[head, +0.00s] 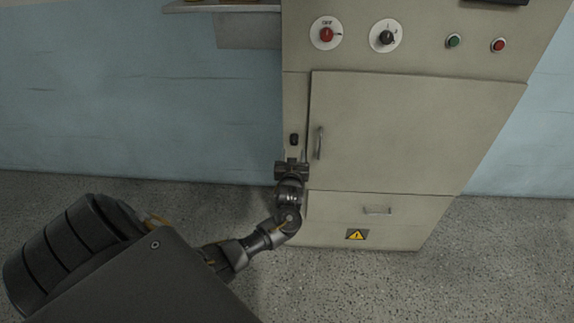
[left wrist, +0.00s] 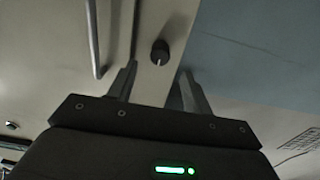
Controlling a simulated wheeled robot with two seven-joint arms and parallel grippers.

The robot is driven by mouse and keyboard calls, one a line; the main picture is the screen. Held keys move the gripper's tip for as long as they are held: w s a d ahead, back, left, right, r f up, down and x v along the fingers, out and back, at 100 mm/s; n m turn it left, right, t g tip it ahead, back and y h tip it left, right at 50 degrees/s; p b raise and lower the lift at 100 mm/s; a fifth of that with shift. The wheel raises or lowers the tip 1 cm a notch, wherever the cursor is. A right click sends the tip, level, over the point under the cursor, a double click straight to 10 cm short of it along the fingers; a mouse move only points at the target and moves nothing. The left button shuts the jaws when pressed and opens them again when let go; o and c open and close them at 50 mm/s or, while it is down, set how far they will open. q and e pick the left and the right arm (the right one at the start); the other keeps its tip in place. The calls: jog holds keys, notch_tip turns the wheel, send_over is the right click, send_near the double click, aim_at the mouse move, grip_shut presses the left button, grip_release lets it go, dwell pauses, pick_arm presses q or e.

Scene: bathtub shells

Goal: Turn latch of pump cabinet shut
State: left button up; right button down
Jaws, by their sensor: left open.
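The pump cabinet (head: 400,130) is a beige metal box with its door closed as far as I can see. The latch (head: 293,140) is a small dark knob on the narrow strip left of the door. In the left wrist view the latch (left wrist: 160,50) is a round black knob with a pale mark. My left gripper (head: 291,161) is just below the latch in the head view. In the left wrist view its open, empty fingers (left wrist: 158,72) stand on either side of the strip, with the latch just past the tips. Contact does not show. My right gripper is out of view.
The door handle (head: 319,143) is a vertical bar close to the right of the latch. Red (head: 327,34) and black (head: 387,37) dials sit above the door. A drawer (head: 377,210) with a warning label is below. Speckled floor left of the cabinet is free.

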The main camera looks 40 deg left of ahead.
pick_arm(q)
jog(key=v, duration=0.6)
jog(key=s+d+f+m+g+h, duration=0.1)
jog(key=s+f+m, duration=0.1)
jog(key=f, duration=0.6)
jog(key=s+d+f+m+g+h+p, duration=0.1)
jog(key=s+d+f+m+h, duration=0.1)
jog(key=f, duration=0.6)
jog(key=s+d+f+m+g+h, duration=0.1)
jog(key=s+f, duration=0.3)
jog(key=f, duration=0.5)
jog(key=shift+s+d+m+g+h, duration=0.3)
jog(key=shift+d+m+h, duration=0.2)
jog(key=shift+d+h, duration=0.1)
jog(key=shift+w+r, duration=0.1)
